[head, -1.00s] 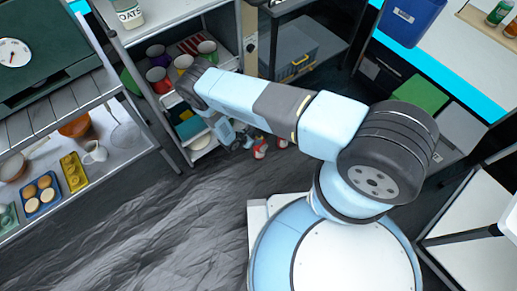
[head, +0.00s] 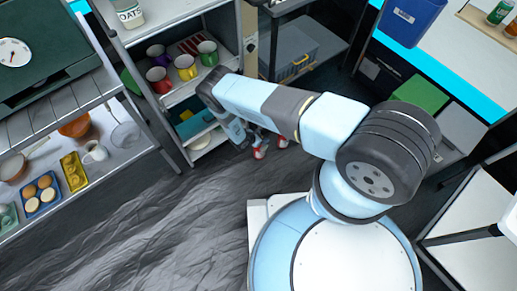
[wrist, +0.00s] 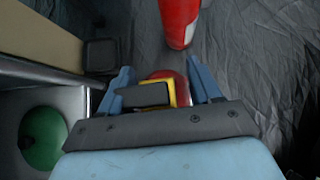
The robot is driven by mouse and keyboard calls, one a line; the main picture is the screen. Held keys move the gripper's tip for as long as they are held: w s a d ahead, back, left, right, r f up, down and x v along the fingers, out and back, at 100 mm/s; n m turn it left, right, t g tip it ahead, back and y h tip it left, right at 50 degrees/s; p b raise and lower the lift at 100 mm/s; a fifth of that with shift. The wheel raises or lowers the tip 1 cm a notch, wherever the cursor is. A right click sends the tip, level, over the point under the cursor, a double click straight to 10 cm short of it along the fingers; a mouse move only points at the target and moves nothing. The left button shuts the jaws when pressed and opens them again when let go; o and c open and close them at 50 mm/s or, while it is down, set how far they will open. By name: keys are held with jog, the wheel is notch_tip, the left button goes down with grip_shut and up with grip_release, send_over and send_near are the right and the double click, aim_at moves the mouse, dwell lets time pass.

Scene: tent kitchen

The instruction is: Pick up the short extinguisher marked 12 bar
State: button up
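In the wrist view a red extinguisher (wrist: 180,92) with a yellow patch and a black lever lies between the two blue fingers of my gripper (wrist: 162,82). The fingers are apart, with a gap visible at the left finger. My gripper's base hides its lower part. A second red extinguisher (wrist: 178,22) stands farther off, above in the picture. In the head view two small red extinguishers, one at the left (head: 260,152) and one at the right (head: 282,142), are on the floor beside my gripper, partly hidden by my arm. No 12 bar marking is readable.
A shelf unit with coloured mugs (head: 186,68) stands just left of my arm. A grey toolbox (head: 290,52) sits on a rack behind. In the wrist view a green round thing (wrist: 43,138) is at the lower left. Dark creased floor (head: 170,225) is open in front.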

jog(key=shift+s, duration=0.1)
grip_shut()
dwell(0.3)
dwell(0.8)
